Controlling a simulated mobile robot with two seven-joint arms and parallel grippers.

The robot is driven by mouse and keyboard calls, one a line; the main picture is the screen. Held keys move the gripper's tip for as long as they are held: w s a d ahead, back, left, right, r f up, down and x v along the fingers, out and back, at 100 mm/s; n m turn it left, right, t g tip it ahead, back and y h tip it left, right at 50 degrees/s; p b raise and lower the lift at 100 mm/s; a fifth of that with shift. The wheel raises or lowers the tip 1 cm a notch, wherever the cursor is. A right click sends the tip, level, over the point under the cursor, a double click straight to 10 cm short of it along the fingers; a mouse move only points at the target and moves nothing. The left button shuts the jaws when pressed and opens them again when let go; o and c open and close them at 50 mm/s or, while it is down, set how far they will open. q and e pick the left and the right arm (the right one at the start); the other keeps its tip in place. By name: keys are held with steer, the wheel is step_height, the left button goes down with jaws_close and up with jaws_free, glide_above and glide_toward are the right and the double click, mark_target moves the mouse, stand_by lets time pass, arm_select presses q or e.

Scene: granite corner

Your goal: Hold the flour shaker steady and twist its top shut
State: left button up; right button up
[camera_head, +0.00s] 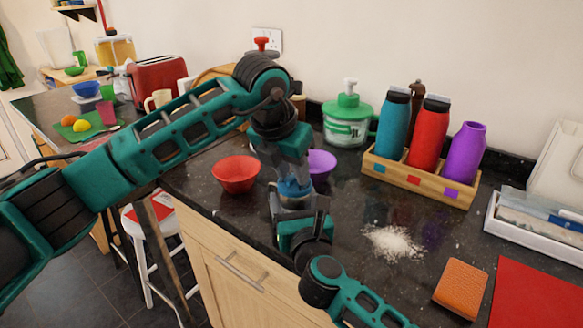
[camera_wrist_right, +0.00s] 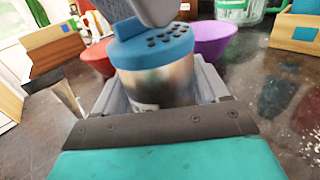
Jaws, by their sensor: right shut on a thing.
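The flour shaker has a metal body and a blue top with dark holes; it shows in the head view (camera_head: 294,188) and larger in the right wrist view (camera_wrist_right: 158,82). It stands upright near the counter's front edge. My right gripper (camera_head: 297,206) is shut on its metal body, with grey fingers on both sides in the right wrist view. My left gripper (camera_head: 291,172) points down from above, right at the blue top. One grey finger of it overlaps the top in the right wrist view; whether it grips is hidden.
A red bowl (camera_head: 236,174) and a purple bowl (camera_head: 320,166) flank the shaker. Spilled flour (camera_head: 392,242) lies to the right. A wooden rack (camera_head: 420,179) with bottles and a green-lidded jar (camera_head: 347,120) stand behind. An orange sponge (camera_head: 461,287) lies front right.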

arm_select(q)
jaws_close()
stand_by(0.3)
stand_by(0.5)
steer(key=n, duration=0.1)
steer(key=n+y, duration=0.1)
steer(key=n, duration=0.2)
steer(key=shift+d+n+t+y, duration=0.3)
steer(key=shift+n+t+y, duration=0.1)
steer(key=n+y, duration=0.1)
steer(key=n, duration=0.3)
steer(key=shift+d+n+y, duration=0.2)
steer(key=shift+n+y, duration=0.1)
steer(key=shift+y, duration=0.1)
steer(key=n, duration=0.2)
steer(key=n+g+y, duration=0.1)
steer(key=n, duration=0.1)
steer(key=shift+d+n+y, duration=0.2)
steer(key=shift+n+y, duration=0.1)
steer(key=shift+w+d+n+g+y, duration=0.1)
steer(key=shift+n+g+y, duration=0.15)
steer(key=shift+n, duration=0.7)
steer(key=shift+w+n+g+y, duration=0.1)
steer(key=shift+n+g+y, duration=0.15)
steer(key=shift+n, duration=0.7)
